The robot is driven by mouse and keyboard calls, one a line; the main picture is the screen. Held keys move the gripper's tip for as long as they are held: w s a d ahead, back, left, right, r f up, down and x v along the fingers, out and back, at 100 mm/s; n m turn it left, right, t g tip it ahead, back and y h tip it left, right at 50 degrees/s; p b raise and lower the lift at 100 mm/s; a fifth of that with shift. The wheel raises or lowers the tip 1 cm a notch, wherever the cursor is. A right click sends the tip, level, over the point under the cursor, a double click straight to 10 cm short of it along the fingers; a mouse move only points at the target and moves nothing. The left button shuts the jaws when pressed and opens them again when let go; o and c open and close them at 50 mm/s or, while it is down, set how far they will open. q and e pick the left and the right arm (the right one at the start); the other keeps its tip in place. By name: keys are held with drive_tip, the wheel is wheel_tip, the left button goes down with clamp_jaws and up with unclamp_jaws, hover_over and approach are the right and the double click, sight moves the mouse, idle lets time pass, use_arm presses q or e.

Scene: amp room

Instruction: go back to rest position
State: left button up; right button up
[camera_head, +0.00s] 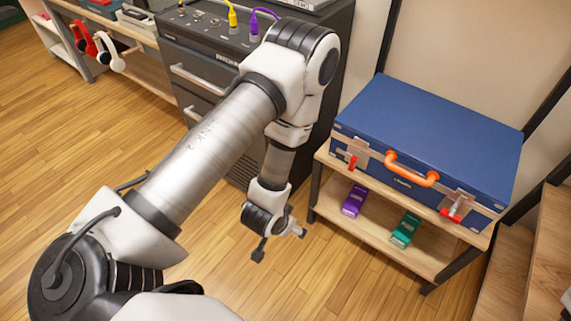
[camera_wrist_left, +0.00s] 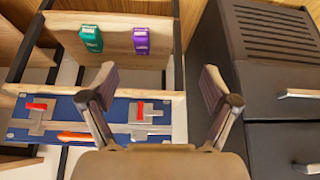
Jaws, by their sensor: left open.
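My left arm reaches across the head view from the lower left. My left gripper (camera_head: 278,244) hangs at its end over the wooden floor, left of the low shelf that carries the blue case. It is open, and nothing shows between its fingers. In the left wrist view my left gripper (camera_wrist_left: 160,92) has its two dark fingers spread wide, with the shelf and case beyond them. My right gripper is not in view.
A closed blue case (camera_head: 430,135) with an orange handle lies on the low shelf (camera_head: 375,225). A purple box (camera_head: 355,200) and green box (camera_head: 405,230) lie below. A dark drawer cabinet (camera_head: 195,70) stands behind my arm. Headphones (camera_head: 110,52) hang at upper left. Floor at left is clear.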

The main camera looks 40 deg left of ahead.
use_arm(q)
drive_tip(key=shift+s+r, duration=0.1)
drive_tip(key=shift+s, duration=0.3)
drive_tip(key=s+r+g+p, duration=0.2)
drive_tip(key=s+r+p, duration=0.1)
drive_tip(key=s, duration=0.4)
drive_tip(key=s+r+g+p, duration=0.3)
drive_tip(key=s+p, duration=0.3)
drive_tip(key=s, duration=0.1)
drive_tip(key=shift+a+r, duration=0.15)
drive_tip(key=shift+r, duration=0.1)
